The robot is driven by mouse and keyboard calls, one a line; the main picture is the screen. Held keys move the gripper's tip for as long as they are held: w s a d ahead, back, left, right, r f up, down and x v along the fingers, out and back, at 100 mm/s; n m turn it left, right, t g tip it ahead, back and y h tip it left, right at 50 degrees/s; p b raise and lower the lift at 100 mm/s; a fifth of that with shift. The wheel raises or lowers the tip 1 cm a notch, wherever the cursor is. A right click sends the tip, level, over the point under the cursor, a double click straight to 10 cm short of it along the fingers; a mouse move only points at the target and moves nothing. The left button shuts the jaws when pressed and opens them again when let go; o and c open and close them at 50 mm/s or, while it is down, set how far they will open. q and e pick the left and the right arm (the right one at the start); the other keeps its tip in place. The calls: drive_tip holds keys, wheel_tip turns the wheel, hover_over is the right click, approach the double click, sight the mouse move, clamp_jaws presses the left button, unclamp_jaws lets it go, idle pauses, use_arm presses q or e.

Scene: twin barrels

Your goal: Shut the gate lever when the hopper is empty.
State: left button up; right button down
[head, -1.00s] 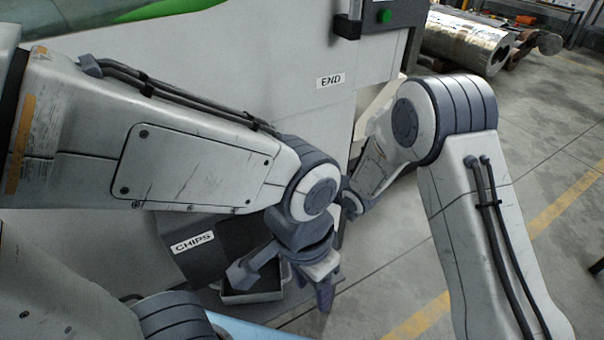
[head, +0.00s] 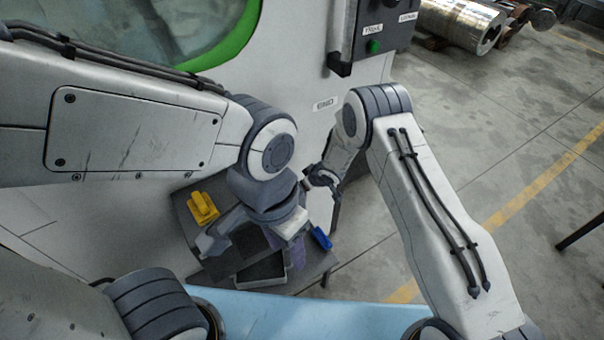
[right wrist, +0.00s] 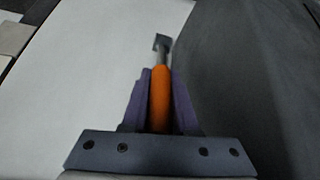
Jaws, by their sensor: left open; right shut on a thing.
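In the right wrist view, my right gripper (right wrist: 160,95) is shut on an orange handle (right wrist: 160,92) with a grey shaft and a small dark head pointing away. I cannot tell whether this is the gate lever. In the head view, the right gripper's fingers are hidden behind the wrist and my left arm. My left gripper (head: 283,248) is open, with purple fingers, hanging above a dark open tray (head: 262,272). It holds nothing that I can see. No hopper can be made out in either view.
A large white machine (head: 290,60) with a green-rimmed window stands ahead. A dark box with a green button (head: 373,47) hangs on it. Yellow (head: 203,208) and blue (head: 321,238) objects sit on a dark surface below. A light blue surface (head: 300,306) lies nearest.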

use_arm(q)
drive_tip(key=shift+w+r+p, duration=0.1)
drive_tip(key=shift+r+p, duration=1.45)
drive_tip(key=shift+r, duration=0.6)
use_arm(e)
drive_tip(key=shift+w+a+r+g, duration=0.1)
drive_tip(key=shift+w+g, duration=0.1)
drive_tip(key=shift+g, duration=0.2)
drive_tip(key=c, duration=0.7)
unclamp_jaws()
use_arm(q)
drive_tip(key=shift+f, duration=0.1)
drive_tip(key=shift+f+b, duration=0.6)
drive_tip(key=shift+b, duration=0.05)
use_arm(e)
drive_tip(key=v, duration=1)
drive_tip(key=shift+s+a+r, duration=0.1)
drive_tip(key=shift+r, duration=0.1)
